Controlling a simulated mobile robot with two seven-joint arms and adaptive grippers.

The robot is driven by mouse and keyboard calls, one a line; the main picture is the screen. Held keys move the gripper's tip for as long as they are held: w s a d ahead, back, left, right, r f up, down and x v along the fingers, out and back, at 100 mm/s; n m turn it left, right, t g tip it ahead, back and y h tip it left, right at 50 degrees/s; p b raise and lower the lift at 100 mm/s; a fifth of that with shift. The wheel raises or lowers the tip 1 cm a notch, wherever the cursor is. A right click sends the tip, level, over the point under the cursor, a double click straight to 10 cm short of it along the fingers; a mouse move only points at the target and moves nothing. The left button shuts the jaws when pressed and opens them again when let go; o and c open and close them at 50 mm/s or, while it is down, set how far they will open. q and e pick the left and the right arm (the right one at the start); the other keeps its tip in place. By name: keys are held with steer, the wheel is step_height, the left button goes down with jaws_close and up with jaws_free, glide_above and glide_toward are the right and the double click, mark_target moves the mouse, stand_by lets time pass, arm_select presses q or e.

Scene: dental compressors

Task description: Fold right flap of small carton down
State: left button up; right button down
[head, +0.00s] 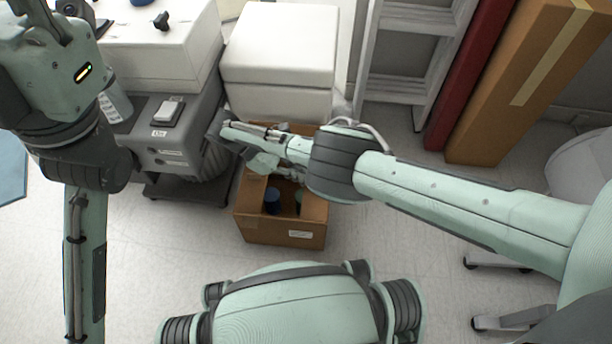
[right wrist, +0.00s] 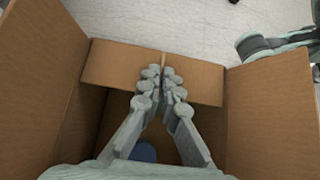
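The small brown carton (head: 284,232) stands on the floor in the middle of the head view, its top at least partly open. In the right wrist view, tall cardboard panels rise at the left (right wrist: 38,85) and right (right wrist: 270,115). Shorter cardboard pieces (right wrist: 110,65) lie across the far side. My right gripper (right wrist: 160,75) reaches over the carton, its fingertips together in front of these pieces; I see nothing held. The arm hides much of the carton in the head view. My left gripper (head: 58,12) is at the top left, partly cut off, away from the carton.
A ladder (head: 412,50) and a tall brown box (head: 535,75) are at the back right. Floor in front is partly clear.

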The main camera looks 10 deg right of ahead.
steer(key=shift+a, duration=0.15)
steer(key=c, duration=1.8)
jaws_free()
steer(key=shift+o, duration=0.2)
steer(key=shift+r, duration=0.65)
step_height(320, 180, up, 4)
steer(key=shift+w+f, duration=0.15)
steer(key=shift+r, duration=2.5)
steer(key=shift+s, duration=0.2)
